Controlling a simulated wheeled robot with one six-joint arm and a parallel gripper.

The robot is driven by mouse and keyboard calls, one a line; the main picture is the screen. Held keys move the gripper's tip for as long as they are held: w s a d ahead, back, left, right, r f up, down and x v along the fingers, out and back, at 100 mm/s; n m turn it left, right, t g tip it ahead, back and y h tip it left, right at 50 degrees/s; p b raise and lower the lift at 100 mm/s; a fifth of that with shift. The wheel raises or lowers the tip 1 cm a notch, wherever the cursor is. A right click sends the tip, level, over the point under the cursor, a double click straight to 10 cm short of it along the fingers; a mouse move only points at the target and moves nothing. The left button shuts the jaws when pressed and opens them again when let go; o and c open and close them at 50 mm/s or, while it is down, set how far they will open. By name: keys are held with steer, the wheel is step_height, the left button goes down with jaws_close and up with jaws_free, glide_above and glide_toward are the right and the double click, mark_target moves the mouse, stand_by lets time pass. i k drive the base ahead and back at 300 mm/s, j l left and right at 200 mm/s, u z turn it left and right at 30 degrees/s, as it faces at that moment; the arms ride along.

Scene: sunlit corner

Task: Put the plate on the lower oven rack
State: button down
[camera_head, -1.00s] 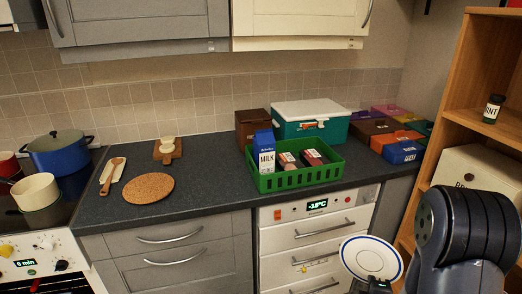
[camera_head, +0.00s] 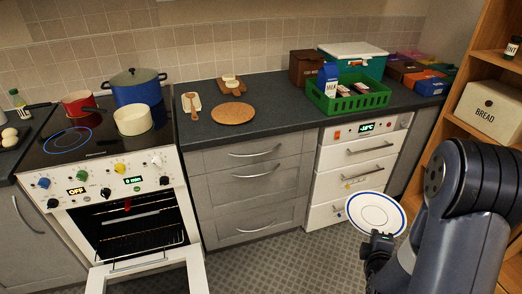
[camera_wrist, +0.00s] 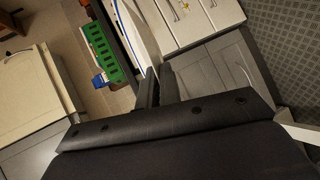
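The plate (camera_head: 376,213), white with blue rings, is held tilted by its edge in my gripper (camera_head: 380,240), right of centre in the head view. In the wrist view the fingers (camera_wrist: 157,87) are closed on the plate (camera_wrist: 132,34), which shows nearly edge-on. The oven (camera_head: 120,187) stands at the left with its door (camera_head: 150,277) dropped open. Wire rack bars (camera_head: 140,243) show low in its dark interior; the rack levels are hard to tell apart. The plate is well to the right of the oven, in front of the white drawers.
The grey drawers (camera_head: 252,178) and open floor (camera_head: 275,262) lie between the oven and the plate. Pots, including a blue one (camera_head: 136,88), stand on the hob. A green crate (camera_head: 350,101) is on the counter. A wooden shelf (camera_head: 480,141) stands close at the right.

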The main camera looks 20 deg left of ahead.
mark_target(139, 230)
steer(key=k+j+z, duration=0.2)
steer(key=k+j, duration=0.4)
steer(key=j, duration=0.4)
steer(key=k+j+z, duration=0.15)
steer(key=k+j, duration=0.55)
steer(key=j, duration=0.25)
steer(key=k+j+z, duration=0.2)
steer(key=k+j, duration=0.65)
steer(key=j, duration=0.3)
steer(key=k+j+z, duration=0.15)
steer(key=j, duration=0.2)
steer(key=k+j, duration=0.1)
steer(key=j, duration=0.3)
steer(key=k+j+z, duration=0.1)
steer(key=j, duration=0.25)
steer(key=k+j, duration=0.2)
steer(key=j, duration=0.15)
steer(key=i+j, duration=0.2)
steer(key=i+j+z, duration=0.1)
steer(key=j, duration=0.3)
steer(key=i+j, duration=0.25)
steer(key=i+j+z, duration=0.1)
steer(key=j, duration=0.3)
steer(key=i+j, duration=0.2)
steer(key=j, duration=0.15)
steer(key=l+z, duration=0.05)
